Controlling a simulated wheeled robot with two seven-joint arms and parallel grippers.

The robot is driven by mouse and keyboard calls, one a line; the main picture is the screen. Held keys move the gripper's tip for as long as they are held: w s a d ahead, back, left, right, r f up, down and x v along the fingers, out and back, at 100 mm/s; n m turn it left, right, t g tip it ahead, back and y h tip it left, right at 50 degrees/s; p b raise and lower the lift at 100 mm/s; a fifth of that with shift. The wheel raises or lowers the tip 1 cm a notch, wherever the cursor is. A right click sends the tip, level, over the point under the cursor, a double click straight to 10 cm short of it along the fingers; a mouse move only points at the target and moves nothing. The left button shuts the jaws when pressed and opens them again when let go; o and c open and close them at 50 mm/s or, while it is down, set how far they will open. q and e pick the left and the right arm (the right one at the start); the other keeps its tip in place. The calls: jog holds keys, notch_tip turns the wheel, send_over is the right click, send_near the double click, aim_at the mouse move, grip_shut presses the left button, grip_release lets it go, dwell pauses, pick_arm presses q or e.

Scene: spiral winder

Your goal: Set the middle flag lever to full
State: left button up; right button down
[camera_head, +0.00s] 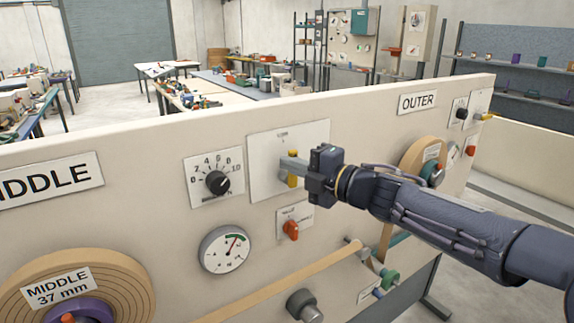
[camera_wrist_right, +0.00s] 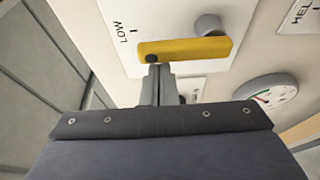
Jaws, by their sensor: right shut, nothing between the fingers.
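The yellow flag lever (camera_head: 292,181) is on a white plate (camera_head: 262,143) between the MIDDLE and OUTER signs. In the head view it stands near upright, partly hidden behind my right gripper (camera_head: 284,163). In the right wrist view the lever (camera_wrist_right: 186,48) runs from a grey round pivot to an end with a black dot, near the LOW mark (camera_wrist_right: 122,34). My right gripper's fingers (camera_wrist_right: 157,72) are shut and empty, with their tips at the dotted end. I cannot tell whether they touch it. My left gripper is not in view.
A black dial knob (camera_head: 218,182) is left of the plate. A red switch (camera_head: 291,229) and a round gauge (camera_head: 224,249) sit below. The MIDDLE roll (camera_head: 125,275) is at lower left. Another yellow lever (camera_head: 487,116) is far right.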

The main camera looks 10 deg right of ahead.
jog(key=shift+w+d+m, duration=0.1)
jog(key=shift+d+m, duration=0.2)
jog(key=shift+m, duration=0.3)
dwell(0.3)
jog(key=w+d+f+m+t+h+b, duration=0.1)
jog(key=m+b, duration=0.4)
jog(key=m, duration=0.5)
jog(key=w+d+f+m+t+h+b, duration=0.1)
jog(key=d+f+m+t+h+b, duration=0.2)
jog(key=m, duration=0.8)
jog(key=d+t+b, duration=0.2)
jog(key=shift+w+d+t, duration=0.15)
jog(key=shift+t, duration=0.15)
jog(key=shift+f, duration=0.1)
